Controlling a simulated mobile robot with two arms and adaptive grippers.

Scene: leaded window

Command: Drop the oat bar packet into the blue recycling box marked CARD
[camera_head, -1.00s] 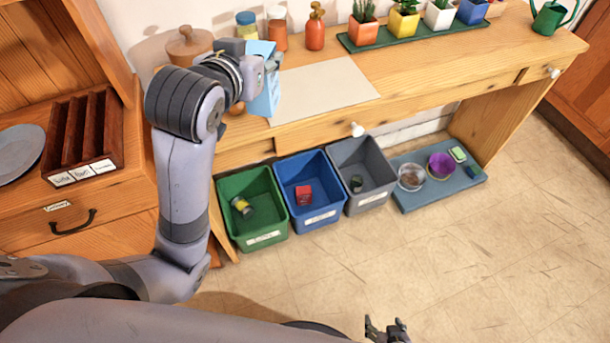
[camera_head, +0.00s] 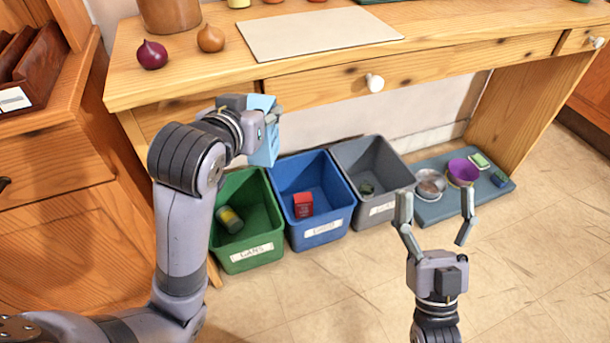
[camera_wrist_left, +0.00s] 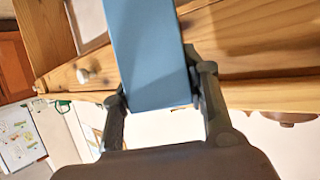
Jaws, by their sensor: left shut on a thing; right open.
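The light blue oat bar packet (camera_head: 264,146) is held in my left gripper (camera_head: 268,118), which is shut on it. The packet hangs in front of the table's front edge, above the back of the bins in the head view. It fills the middle of the left wrist view (camera_wrist_left: 147,55) between the two fingers. The blue box (camera_head: 319,236) stands on the floor between a green and a grey bin. It has a white label too small to read and a red packet (camera_head: 303,204) inside. My right gripper (camera_head: 436,215) is open and empty, over the floor at the right.
The green bin (camera_head: 247,252), labelled CANS, holds a can (camera_head: 230,219). The grey bin (camera_head: 385,209) holds a small dark thing. A blue-grey mat (camera_head: 432,211) carries bowls. The wooden table (camera_head: 220,68) bears onions (camera_head: 152,54) and a pale board (camera_head: 318,33).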

